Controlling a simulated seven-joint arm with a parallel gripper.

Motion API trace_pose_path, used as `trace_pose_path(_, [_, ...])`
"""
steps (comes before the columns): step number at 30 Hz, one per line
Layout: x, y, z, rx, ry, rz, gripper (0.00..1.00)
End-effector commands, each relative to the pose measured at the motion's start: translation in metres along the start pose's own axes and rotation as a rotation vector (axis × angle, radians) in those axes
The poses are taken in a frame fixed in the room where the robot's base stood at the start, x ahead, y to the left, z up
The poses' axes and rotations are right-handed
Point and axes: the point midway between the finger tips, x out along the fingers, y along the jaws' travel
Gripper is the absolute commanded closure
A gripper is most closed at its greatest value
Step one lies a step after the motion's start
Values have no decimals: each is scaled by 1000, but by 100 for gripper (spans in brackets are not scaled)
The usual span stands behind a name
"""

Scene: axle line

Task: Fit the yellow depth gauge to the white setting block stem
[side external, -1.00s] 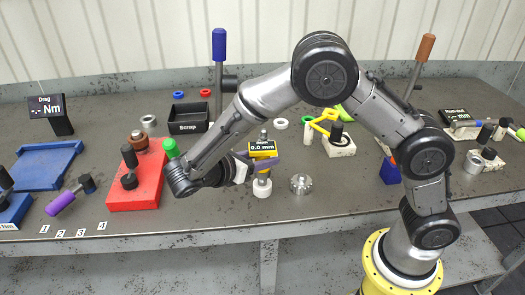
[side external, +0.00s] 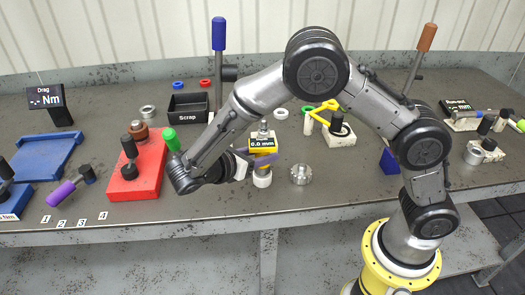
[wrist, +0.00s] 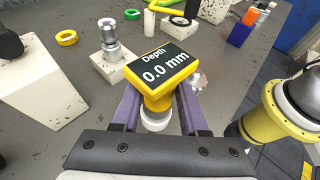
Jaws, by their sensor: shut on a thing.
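The yellow depth gauge (wrist: 133,73), its dark screen reading "Depth 0.0 mm", is held between the purple fingers of my gripper (wrist: 157,108). Its yellow neck and a white ring-like lower end show below the fingers. The gauge also shows in the side view (side external: 263,151). The white setting block (wrist: 97,67) stands beyond the gauge in the wrist view, to the left, with its upright metal stem (wrist: 110,38) bare on top. The gauge is apart from the stem in that view. In the side view the stem top (side external: 264,133) shows behind the gauge, which hides the block.
A silver fluted part (side external: 301,174) stands just right of the gauge. A red block (side external: 135,178) with knobs lies left, and the black scrap bin (side external: 189,107) behind. A yellow tool (side external: 323,111) and a white block (side external: 340,137) stand right of the stem.

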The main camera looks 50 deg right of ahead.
Motion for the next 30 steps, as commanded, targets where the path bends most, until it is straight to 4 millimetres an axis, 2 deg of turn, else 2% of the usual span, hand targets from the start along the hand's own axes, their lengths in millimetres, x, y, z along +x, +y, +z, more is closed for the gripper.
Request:
trace_pose_path(20, [4,0,-11,0,0,0,100])
trace_pose_path(21, [4,0,-11,-1,1,0,52])
trace_pose_path(26, [4,0,-11,-1,0,0,23])
trace_pose_path(30, [4,0,-10,-1,0,0,22])
